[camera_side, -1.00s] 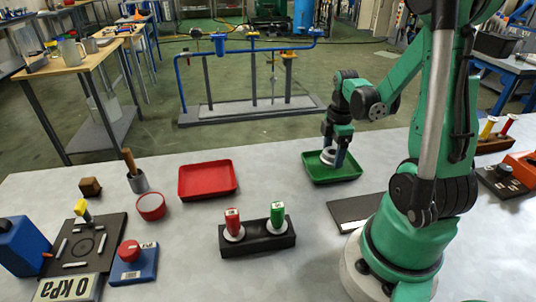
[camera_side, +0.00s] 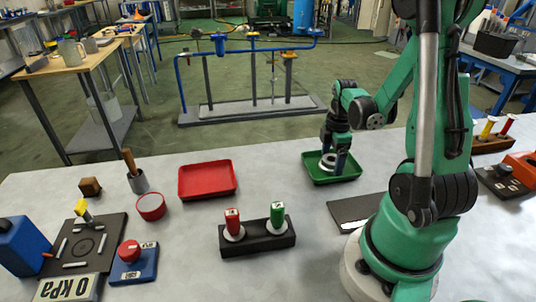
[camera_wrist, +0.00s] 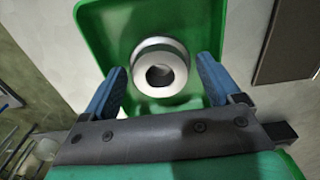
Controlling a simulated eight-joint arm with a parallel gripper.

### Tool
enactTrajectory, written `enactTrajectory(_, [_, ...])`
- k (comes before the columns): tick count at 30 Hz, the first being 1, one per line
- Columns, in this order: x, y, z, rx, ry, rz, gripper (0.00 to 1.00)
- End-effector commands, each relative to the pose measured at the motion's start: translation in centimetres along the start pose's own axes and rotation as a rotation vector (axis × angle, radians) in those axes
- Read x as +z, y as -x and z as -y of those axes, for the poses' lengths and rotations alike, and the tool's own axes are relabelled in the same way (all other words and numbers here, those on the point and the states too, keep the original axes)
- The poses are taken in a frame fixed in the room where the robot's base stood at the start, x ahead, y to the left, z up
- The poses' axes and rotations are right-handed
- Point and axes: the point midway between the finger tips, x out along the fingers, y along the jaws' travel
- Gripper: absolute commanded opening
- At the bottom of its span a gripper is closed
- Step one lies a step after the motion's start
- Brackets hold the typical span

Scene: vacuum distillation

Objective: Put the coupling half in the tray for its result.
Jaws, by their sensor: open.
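The coupling half (camera_side: 327,163) is a pale metal ring with a stepped flange and a dark central hole. It is in the green tray (camera_side: 350,179), and the wrist view shows it (camera_wrist: 160,68) inside the tray walls (camera_wrist: 92,20). My gripper (camera_side: 334,165) points down into the green tray. Its blue fingers are apart in the wrist view (camera_wrist: 160,80), one on each side of the coupling half, with visible gaps. The coupling half's underside is hidden, so its contact with the tray floor cannot be told.
A red tray (camera_side: 207,181) lies to the left, empty. A black holder (camera_side: 257,240) with a red and a green capped piece stands in front. A dark flat plate (camera_side: 357,211) lies near my base. Table between the trays is clear.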

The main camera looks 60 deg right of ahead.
Motion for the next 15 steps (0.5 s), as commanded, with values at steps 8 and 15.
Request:
enactTrajectory(8, [0.0,2.9,0.1,0.000,0.000,0.000,0.84])
enactTrajectory(15, [0.0,6.9,0.1,0.000,0.000,0.000,0.84])
